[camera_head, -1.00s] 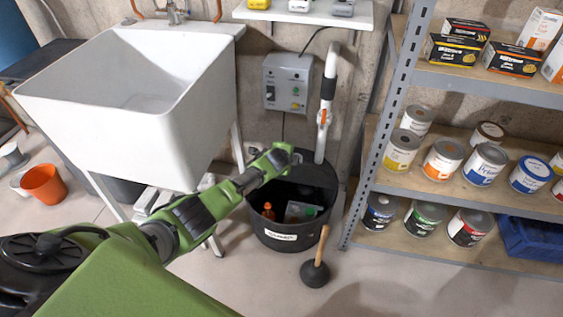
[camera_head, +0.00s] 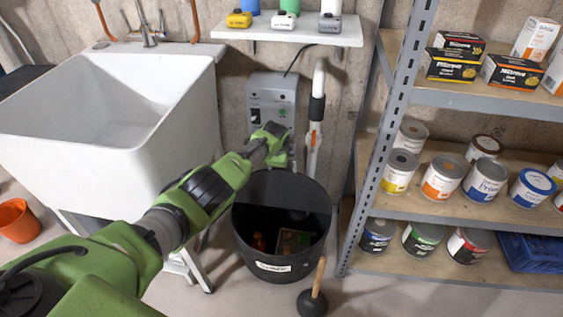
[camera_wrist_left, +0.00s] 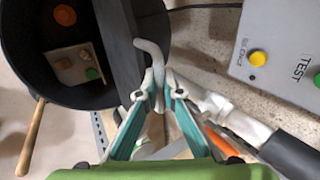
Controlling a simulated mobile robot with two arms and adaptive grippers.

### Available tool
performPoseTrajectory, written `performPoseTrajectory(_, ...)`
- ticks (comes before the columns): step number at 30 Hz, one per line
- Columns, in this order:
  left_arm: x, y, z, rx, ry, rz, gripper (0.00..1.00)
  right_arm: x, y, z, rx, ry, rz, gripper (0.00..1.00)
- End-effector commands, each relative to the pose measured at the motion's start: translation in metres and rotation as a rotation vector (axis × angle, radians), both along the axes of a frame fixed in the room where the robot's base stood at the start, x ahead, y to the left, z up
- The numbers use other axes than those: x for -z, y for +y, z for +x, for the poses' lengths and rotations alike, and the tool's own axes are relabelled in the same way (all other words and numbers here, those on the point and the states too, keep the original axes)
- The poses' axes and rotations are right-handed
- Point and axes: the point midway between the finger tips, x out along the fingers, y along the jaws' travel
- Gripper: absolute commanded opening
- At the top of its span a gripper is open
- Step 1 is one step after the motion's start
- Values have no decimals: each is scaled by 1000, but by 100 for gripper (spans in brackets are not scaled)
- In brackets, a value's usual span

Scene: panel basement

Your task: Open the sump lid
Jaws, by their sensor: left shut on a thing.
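The sump (camera_head: 243,240) is a round black tub on the floor with a white label, also seen in the left wrist view (camera_wrist_left: 22,62). Its dark lid (camera_head: 300,192) appears raised at the back, leaving the front open; the lid shows nearly edge-on in the left wrist view (camera_wrist_left: 118,40). My left gripper (camera_head: 278,142) is above the sump's back rim, in front of the control box. In the left wrist view its fingers (camera_wrist_left: 160,88) are shut on a pale curved handle (camera_wrist_left: 150,50) beside the lid. The handle's attachment is partly hidden. My right gripper is out of view.
A grey control box (camera_head: 268,95) and white pipe (camera_head: 314,130) are behind the gripper. A plunger (camera_head: 313,298) stands in front of the sump. A white sink (camera_head: 110,120) is left, and a metal shelf (camera_head: 480,215) with cans is right. Small objects lie inside the sump.

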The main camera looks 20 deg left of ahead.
Motion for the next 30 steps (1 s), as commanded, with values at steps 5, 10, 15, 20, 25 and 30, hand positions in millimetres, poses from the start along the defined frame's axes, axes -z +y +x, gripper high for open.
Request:
performPoseTrajectory(5,1,0,-1,-2,5,-1,0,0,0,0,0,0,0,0)
performPoseTrajectory(10,2,0,-1,-4,5,-1,0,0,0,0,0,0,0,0)
performPoseTrajectory(15,1,0,-1,-2,4,-1,24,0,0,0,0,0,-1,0)
performPoseTrajectory(20,1,0,-1,-1,3,0,24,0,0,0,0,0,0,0)
performPoseTrajectory(25,-1,0,-1,-1,2,-1,24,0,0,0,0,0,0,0)
performPoseTrajectory(30,-7,0,-4,0,2,-2,24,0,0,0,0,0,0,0)
